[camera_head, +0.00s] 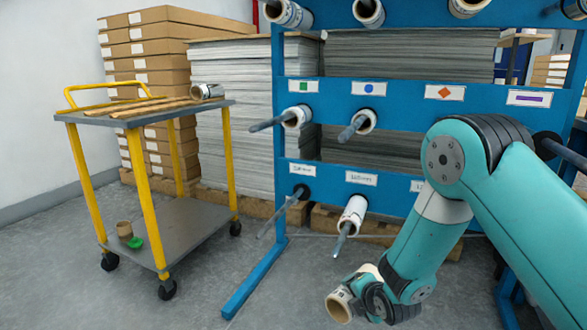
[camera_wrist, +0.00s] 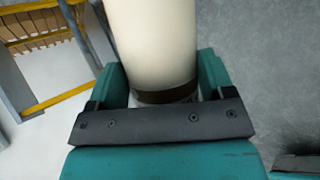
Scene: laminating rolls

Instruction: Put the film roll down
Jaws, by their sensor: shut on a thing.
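The film roll (camera_head: 340,306) is a pale cream cylinder with an open brown core at its end. My gripper (camera_head: 370,289) is shut on it, low in front of the blue rack and to the right of the cart. In the wrist view the film roll (camera_wrist: 155,45) sits between the two teal fingers of my gripper (camera_wrist: 162,82), with a dark band near the palm. The roll's far end is cut off at the top of that view.
A yellow-legged cart (camera_head: 75,118) at left bears wooden slats and another roll (camera_head: 208,91). A blue rack (camera_head: 375,89) holds several rolls on protruding pegs. A small brown core (camera_head: 124,229) and a green object (camera_head: 136,242) lie on the cart's lower shelf. The floor between is clear.

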